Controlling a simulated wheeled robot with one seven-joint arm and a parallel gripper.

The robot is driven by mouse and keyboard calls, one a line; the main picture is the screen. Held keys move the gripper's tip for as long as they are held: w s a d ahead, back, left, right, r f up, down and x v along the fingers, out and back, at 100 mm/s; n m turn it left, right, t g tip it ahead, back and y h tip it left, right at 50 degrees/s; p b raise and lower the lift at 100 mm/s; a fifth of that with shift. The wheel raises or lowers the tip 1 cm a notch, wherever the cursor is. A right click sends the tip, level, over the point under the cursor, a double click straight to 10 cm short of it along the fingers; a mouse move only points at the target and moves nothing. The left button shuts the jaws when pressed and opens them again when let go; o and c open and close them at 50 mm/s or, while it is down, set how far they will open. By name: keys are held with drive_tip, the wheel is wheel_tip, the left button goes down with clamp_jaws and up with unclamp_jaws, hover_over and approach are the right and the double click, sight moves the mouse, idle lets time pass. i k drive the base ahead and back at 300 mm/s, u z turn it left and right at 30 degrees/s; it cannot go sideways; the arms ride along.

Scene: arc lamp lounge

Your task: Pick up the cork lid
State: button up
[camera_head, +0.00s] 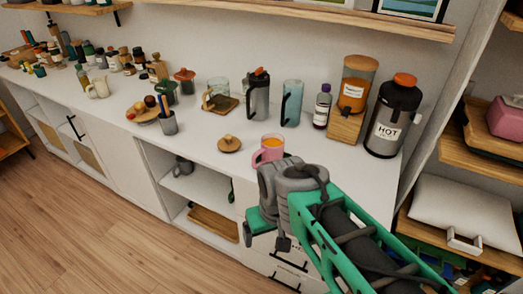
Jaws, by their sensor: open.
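The cork lid (229,144) is a small round tan disc with a knob on top. It lies flat on the white counter (205,140), near the front edge and left of a pink mug (269,150). My gripper (265,240) is at the lower middle, in front of the counter and below and right of the lid. It is open, apart from the lid, and I see nothing held in it. My wrist and arm hide part of the counter front behind them.
The pink mug with orange drink stands between the lid and my wrist. Behind are a glass jug (216,94), a dark French press (257,95), a blue tumbler (291,103) and a HOT flask (393,118). A utensil cup (169,122) stands left. Counter around the lid is clear.

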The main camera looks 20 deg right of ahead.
sight(228, 143)
drive_tip(key=z, duration=0.2)
drive_tip(key=k, duration=0.35)
drive_tip(key=u, duration=1.15)
drive_tip(key=i, duration=1.45)
drive_tip(key=z, duration=0.9)
